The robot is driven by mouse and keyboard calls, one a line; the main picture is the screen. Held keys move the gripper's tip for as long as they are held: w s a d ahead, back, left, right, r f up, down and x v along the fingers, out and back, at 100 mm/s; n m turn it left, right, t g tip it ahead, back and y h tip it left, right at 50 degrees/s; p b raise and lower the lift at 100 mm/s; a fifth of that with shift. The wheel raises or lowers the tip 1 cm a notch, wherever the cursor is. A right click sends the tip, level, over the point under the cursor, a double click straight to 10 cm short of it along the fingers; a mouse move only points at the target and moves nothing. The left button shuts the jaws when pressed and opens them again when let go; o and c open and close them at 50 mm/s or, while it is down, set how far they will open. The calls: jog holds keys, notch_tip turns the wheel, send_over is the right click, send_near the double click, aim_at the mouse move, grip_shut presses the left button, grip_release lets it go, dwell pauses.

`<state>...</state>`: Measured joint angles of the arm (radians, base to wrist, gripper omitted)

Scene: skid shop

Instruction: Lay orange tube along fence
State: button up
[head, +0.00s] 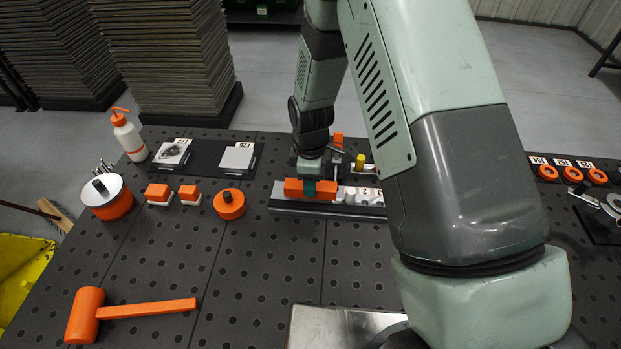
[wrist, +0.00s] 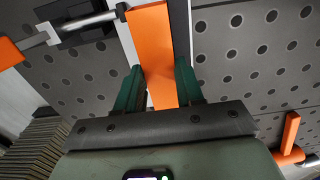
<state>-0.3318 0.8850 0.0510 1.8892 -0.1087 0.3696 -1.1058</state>
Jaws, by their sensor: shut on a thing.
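My gripper (head: 311,180) points down over the low fixture at the table's far middle. Its green fingers (wrist: 158,88) are shut on the orange tube (head: 293,189), one on each side. In the wrist view the orange tube (wrist: 150,40) is a square-edged bar running away from me between the fingers. It lies alongside a long dark bar (wrist: 180,35), which may be the fence. The head view shows the tube level at the left end of the fixture (head: 290,208). I cannot tell whether it touches the fence or rests on the fixture.
A clamp with a silver rod (wrist: 85,25) and orange tip is close to the tube. An orange round piece (head: 229,204) and small orange blocks (head: 158,193) stand left of the fixture. An orange mallet (head: 125,311) lies front left. The table between is clear.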

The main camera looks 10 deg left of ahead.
jog(key=shift+f, duration=0.8)
jog(key=o, duration=1.3)
jog(key=shift+r, duration=0.2)
jog(key=shift+r, duration=3.3)
